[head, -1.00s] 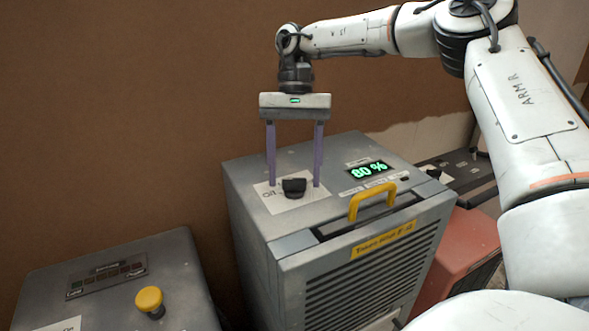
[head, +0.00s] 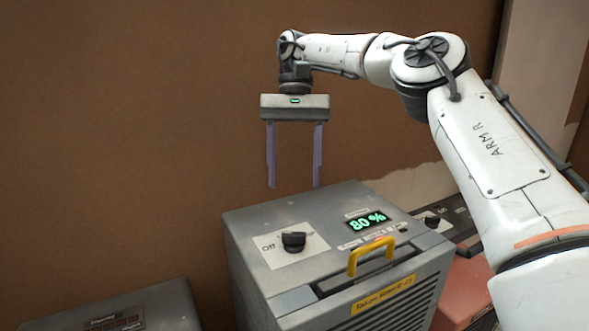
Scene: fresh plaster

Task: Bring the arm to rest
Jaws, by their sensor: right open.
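My right gripper (head: 294,184) hangs fingers-down above and behind the black knob on top of the grey machine. Its two purple fingers are spread and nothing is between them. My right arm (head: 490,150), marked ARM R, reaches in from the right. The black knob (head: 293,241) sits on a white label with "Off" to its left, clear of the fingers. The grey machine (head: 255,222) shows a green display (head: 367,221) reading 80 %. My left gripper is not in view.
A yellow handle (head: 370,252) stands up from the machine's front top edge. A second grey box (head: 150,305) is at the lower left. A red box (head: 465,290) and a dark unit with a knob (head: 431,221) lie to the right, partly behind my arm. A brown wall stands behind.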

